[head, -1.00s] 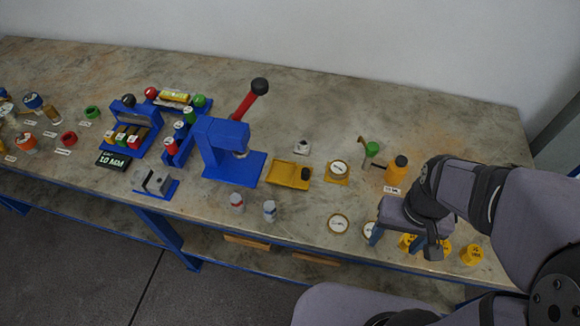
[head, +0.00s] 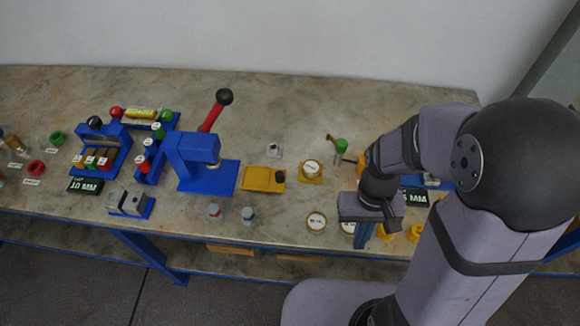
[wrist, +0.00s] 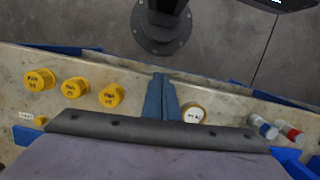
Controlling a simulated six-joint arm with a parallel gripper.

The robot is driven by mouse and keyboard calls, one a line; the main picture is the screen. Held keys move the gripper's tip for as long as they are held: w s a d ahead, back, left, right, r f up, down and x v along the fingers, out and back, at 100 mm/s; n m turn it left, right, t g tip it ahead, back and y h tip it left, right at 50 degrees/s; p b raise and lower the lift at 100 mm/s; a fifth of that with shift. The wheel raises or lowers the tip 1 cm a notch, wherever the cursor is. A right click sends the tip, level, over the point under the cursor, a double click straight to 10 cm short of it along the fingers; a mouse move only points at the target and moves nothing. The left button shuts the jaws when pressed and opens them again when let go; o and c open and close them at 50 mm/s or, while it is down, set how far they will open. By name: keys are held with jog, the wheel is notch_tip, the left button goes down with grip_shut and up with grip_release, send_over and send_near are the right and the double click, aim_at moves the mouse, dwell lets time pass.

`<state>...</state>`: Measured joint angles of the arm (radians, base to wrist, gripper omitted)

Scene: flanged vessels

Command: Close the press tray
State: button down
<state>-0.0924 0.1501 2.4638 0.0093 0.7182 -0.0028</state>
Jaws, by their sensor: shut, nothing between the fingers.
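The press tray (head: 254,178) is a yellow plate with a dark knob (head: 280,175) at its right end. It sticks out to the right of the blue press (head: 195,165), which has a red lever with a black ball. My gripper (head: 362,238) points down near the bench's front edge, to the right of and nearer than the tray, well apart from it. In the wrist view its blue fingers (wrist: 160,90) are together with nothing between them. The tray is not seen in the wrist view.
Two small capped bottles (head: 231,216) stand in front of the tray. Round white-faced discs (head: 316,221) lie between tray and gripper; one (wrist: 193,113) is beside the fingers. Several yellow caps (wrist: 75,87) stand on the gripper's other side. A green-topped piece (head: 340,146) stands behind.

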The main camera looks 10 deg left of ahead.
jog(key=shift+m+y, duration=0.4)
jog(key=w+a, duration=0.1)
jog(key=w, duration=0.1)
jog(key=w+a, duration=0.1)
jog(key=w, duration=0.1)
jog(key=w+a+f, duration=0.1)
jog(key=w+a, duration=0.1)
jog(key=w, duration=0.1)
jog(key=shift+p, duration=0.35)
jog(key=w+a+r+m+y, duration=0.2)
jog(key=w+a+r+m, duration=0.1)
jog(key=w+a+m, duration=0.2)
jog(key=w+a+r+m+t+y, duration=0.1)
jog(key=w+a+r+m, duration=0.2)
jog(key=w+a+m, duration=0.2)
jog(key=w+m, duration=0.3)
jog(key=m, duration=0.3)
jog(key=shift+w+t+y, duration=0.3)
jog(key=shift+w+y, duration=0.1)
jog(key=p, duration=0.2)
send_over(285, 180)
jog(key=d, duration=0.2)
jog(key=shift+w+d+f, duration=0.1)
jog(key=shift+w+f, duration=0.05)
jog(key=shift+f, duration=4.4)
